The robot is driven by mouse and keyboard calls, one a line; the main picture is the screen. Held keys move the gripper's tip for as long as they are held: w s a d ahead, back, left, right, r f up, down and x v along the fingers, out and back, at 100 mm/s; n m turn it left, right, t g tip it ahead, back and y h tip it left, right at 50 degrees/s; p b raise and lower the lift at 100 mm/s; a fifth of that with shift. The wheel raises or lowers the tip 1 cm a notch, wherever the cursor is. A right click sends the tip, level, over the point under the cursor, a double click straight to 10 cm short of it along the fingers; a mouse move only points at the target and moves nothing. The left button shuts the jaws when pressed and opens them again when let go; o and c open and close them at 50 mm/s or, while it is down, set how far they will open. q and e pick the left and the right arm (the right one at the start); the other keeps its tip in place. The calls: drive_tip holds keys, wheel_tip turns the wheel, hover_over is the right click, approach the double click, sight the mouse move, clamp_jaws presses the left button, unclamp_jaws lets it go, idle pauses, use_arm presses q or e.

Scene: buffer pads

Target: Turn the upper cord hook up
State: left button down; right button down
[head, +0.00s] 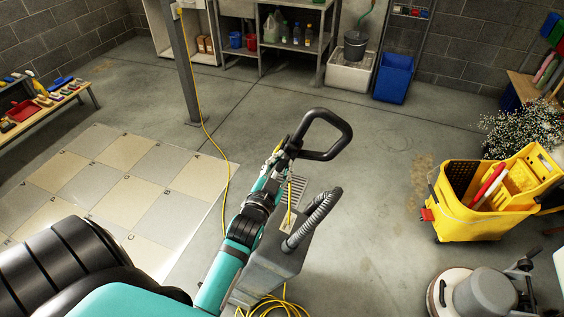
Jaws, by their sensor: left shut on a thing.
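The upright grey machine (268,252) stands in the middle, with a black loop handle (340,124) at its top and a ribbed grey hose (314,219) on its right side. My left gripper (284,150) is at the lower end of the loop handle. It is shut on a small part there, which looks to be the upper cord hook; the gripper hides most of it, so its angle cannot be told. A yellow cord (290,203) hangs just below the gripper. My right gripper is not in view.
More yellow cord (227,168) runs along the floor from a grey post (185,70); coils lie at the machine's foot. A yellow mop bucket (455,208) and a floor buffer (484,295) stand right. Checkered floor tiles (125,152) lie left. Floor behind the machine is clear.

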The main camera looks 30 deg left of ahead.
use_arm(q)
drive_tip(key=shift+f+n, duration=0.4)
drive_tip(key=shift+n, duration=0.1)
drive_tip(key=c, duration=1.4)
unclamp_jaws()
drive_tip(key=shift+o, duration=1)
drive_tip(key=shift+d+r, duration=0.1)
drive_tip(key=shift+r, duration=0.15)
drive_tip(key=v, duration=1.2)
